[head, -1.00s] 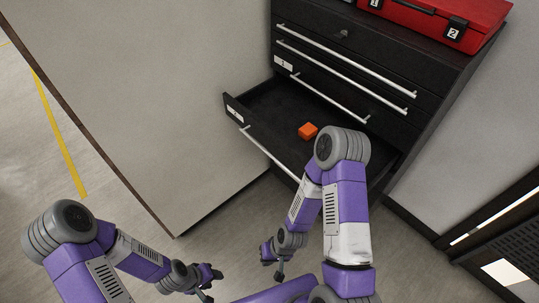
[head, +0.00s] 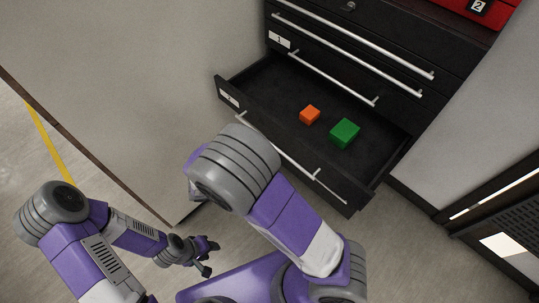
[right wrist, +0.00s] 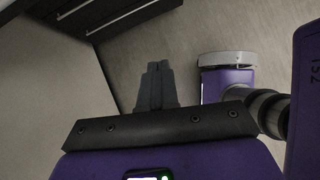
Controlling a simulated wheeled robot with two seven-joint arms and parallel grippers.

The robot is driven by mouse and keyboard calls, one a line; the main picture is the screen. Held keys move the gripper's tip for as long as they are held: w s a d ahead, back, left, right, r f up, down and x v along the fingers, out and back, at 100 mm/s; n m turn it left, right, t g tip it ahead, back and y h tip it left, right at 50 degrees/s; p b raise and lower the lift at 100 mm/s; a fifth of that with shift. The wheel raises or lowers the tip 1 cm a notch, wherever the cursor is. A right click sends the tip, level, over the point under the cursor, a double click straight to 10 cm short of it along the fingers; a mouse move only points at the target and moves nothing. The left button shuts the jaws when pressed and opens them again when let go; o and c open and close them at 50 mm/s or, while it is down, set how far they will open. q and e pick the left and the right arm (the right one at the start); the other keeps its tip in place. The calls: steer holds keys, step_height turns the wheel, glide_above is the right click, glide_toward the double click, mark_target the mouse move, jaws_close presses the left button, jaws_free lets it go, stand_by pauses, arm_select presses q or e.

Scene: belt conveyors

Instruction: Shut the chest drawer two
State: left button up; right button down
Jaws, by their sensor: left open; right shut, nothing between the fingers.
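A drawer (head: 280,92) of the black chest (head: 385,50) stands pulled out in the head view, with a silver bar handle on its front. Its small white label is too blurred to read surely. An orange cube (head: 309,115) and a green cube (head: 345,133) lie inside it. My left gripper (head: 208,257) is open and empty, low over the floor, apart from the drawer. My right arm crosses in front of the drawer's lower left part and hides its gripper in the head view. In the right wrist view my right gripper (right wrist: 155,72) is shut and empty, pointing down past the chest.
The other chest drawers are closed, with silver bar handles. A red case (head: 480,10) sits on top. A large pale panel (head: 130,80) stands left of the chest. A wall and a dark rack (head: 505,220) are at the right. Bare floor lies in front.

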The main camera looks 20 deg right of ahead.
steer(key=w+a+r+n+t+h, duration=0.2)
steer(key=w+r+n+t, duration=0.1)
steer(key=r, duration=0.5)
arm_select(q)
steer(key=shift+w+f+b, duration=0.1)
steer(key=shift+f+b, duration=1.45)
steer(key=shift+f, duration=0.05)
arm_select(e)
steer(key=w+d+f, duration=0.2)
steer(key=d, duration=0.3)
steer(key=w+d+f, duration=0.2)
steer(key=d+f, duration=0.1)
steer(key=d, duration=0.3)
steer(key=shift+w, duration=0.3)
steer(key=shift+d, duration=0.1)
